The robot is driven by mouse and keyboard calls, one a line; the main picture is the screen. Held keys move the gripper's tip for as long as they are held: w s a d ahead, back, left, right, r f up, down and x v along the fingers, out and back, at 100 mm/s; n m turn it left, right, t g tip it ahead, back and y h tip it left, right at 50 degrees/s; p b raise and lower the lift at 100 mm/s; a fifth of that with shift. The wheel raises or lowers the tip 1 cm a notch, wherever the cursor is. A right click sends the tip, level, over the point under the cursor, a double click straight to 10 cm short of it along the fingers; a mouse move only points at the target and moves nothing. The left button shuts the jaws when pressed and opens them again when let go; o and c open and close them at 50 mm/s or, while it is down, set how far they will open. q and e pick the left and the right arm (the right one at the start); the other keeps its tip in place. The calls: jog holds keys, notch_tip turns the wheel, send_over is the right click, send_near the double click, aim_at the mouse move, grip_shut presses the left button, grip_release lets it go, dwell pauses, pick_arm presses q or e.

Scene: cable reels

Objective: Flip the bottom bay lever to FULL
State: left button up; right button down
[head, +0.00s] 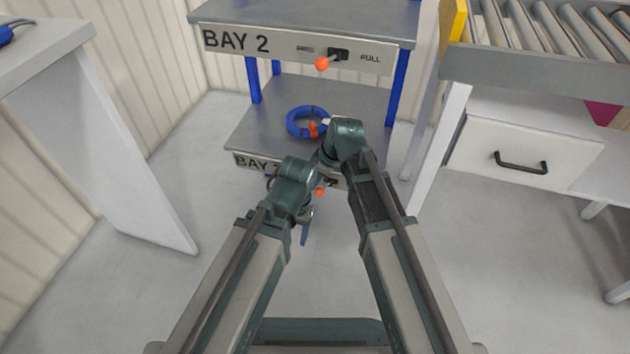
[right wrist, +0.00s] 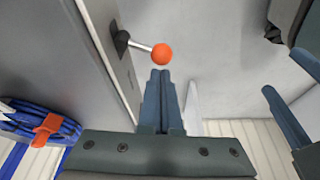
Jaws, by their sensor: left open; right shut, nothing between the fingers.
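The bottom bay lever shows its orange ball (head: 320,192) at the front of the lower shelf in the head view. My arms hide much of its panel and its end labels. In the right wrist view the lever (right wrist: 162,54) sticks out from its black mount on the grey panel. My right gripper (right wrist: 160,74) is shut and empty, its fingertips just below the ball in that picture; I cannot tell if they touch. My left gripper (head: 305,222) is open, low in front of the shelf; its fingers also show at the right wrist view's right edge.
The upper BAY 2 panel (head: 225,40) has its own orange-tipped lever (head: 323,63). A blue cable coil (head: 297,122) with an orange strap lies on the lower shelf (head: 255,135). A white table (head: 45,55) stands left, a roller conveyor (head: 540,70) right. Floor is free between.

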aim_at(322, 191)
jog(key=shift+s+d+n+g, duration=0.25)
jog(key=shift+n+g, duration=0.05)
jog(key=shift+n, duration=0.4)
jog(key=n, duration=0.1)
jog(key=s+d+n+g, duration=0.1)
jog(key=n, duration=0.1)
jog(key=shift+d, duration=0.15)
jog(key=shift+s+d+n, duration=0.3)
jog(key=shift+d, duration=0.55)
jog(key=shift+d, duration=0.15)
jog(key=shift+w, duration=0.15)
jog(key=shift+w+a, duration=0.45)
jog(key=shift+w, duration=0.1)
jog(key=shift+r, duration=0.1)
